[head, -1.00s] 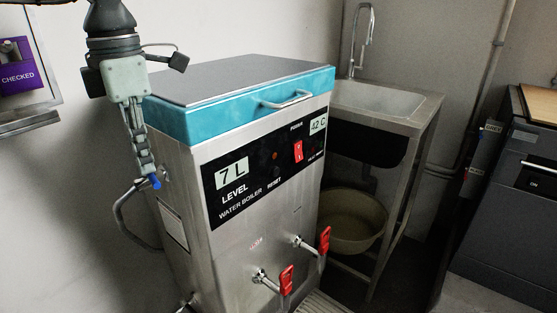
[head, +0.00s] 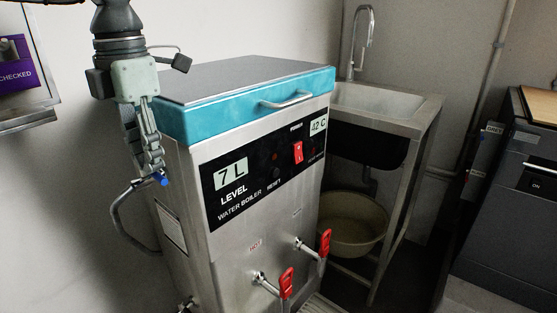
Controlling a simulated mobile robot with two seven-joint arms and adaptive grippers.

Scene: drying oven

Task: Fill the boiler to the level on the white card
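The steel water boiler (head: 225,245) stands in the middle with a teal-edged lid (head: 240,100), shut. Its level display (head: 231,174) reads 7 L and a second display (head: 319,125) reads 42 C. A bent pipe (head: 118,212) with a small blue handle (head: 162,180) is at its left side. My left gripper (head: 156,168) points down, its fingertips at the blue handle; the fingers are edge-on, so I cannot tell whether they grip it. A pale label (head: 172,228) on the boiler's left side is unreadable; I cannot identify the white card. My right gripper is not in view.
Two red-handled taps (head: 286,281) (head: 325,243) stick out at the boiler's front. A steel sink (head: 385,104) with a basin (head: 350,222) below stands behind right. A dark machine (head: 510,210) is at the right edge.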

